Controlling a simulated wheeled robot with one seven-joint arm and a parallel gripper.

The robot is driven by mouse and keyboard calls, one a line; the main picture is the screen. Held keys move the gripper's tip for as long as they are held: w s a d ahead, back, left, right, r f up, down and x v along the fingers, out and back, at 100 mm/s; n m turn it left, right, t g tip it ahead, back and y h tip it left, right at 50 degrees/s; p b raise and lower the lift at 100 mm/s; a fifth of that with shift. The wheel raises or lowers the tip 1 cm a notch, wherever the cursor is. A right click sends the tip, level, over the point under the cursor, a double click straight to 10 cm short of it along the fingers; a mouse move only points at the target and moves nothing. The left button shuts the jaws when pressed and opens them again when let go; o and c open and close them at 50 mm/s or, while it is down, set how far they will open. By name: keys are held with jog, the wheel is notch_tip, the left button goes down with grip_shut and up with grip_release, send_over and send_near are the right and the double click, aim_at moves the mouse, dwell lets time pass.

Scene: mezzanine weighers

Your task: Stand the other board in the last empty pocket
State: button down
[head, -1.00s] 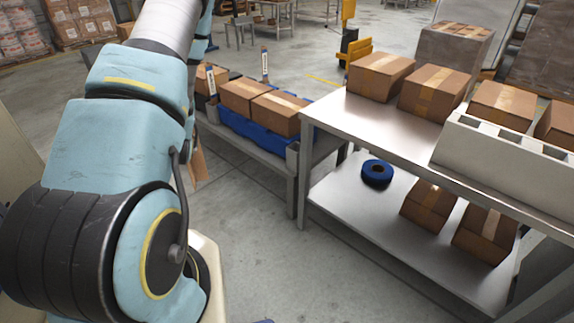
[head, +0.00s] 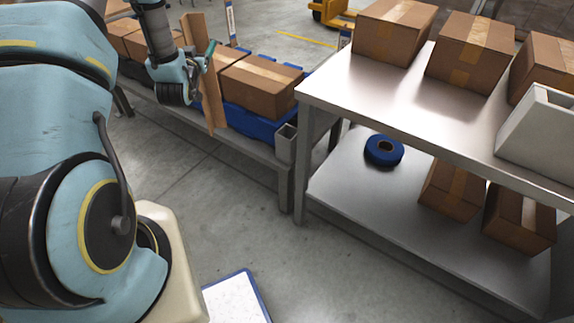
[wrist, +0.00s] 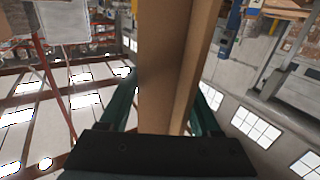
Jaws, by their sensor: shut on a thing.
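My gripper (head: 205,64) is shut on a brown board (head: 211,100), held upright and slightly tilted in front of the cartons on the low conveyor. In the wrist view the board (wrist: 165,60) runs up between the two green fingers of my gripper (wrist: 164,100). A pale slotted rack (head: 545,135) stands on the steel table at the right edge of the head view, well apart from my gripper. The frame cuts it off, and I cannot tell which of its pockets are empty.
The steel table (head: 375,95) carries several cartons at the back. Its lower shelf (head: 350,185) holds a blue tape roll (head: 384,150) and two cartons. The conveyor (head: 262,155) has cartons (head: 262,85) along it. A white blue-edged panel (head: 237,300) shows low. Floor between is clear.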

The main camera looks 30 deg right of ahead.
jog(key=s+d+m+g+h+b, duration=0.3)
jog(key=s+d+g+h+b, duration=0.1)
jog(key=d, duration=0.9)
jog(key=s+d+m+g+h+b, duration=0.3)
jog(key=s+d+b, duration=0.15)
jog(key=d, duration=0.75)
notch_tip(320, 180, down, 18)
jog(key=shift+w+r, duration=0.15)
jog(key=shift+r, duration=0.1)
jog(key=shift+f+b, duration=0.1)
jog(key=shift+b, duration=0.2)
jog(key=shift+c, duration=0.5)
grip_release()
jog(key=v, duration=1.2)
jog(key=shift+b, duration=0.3)
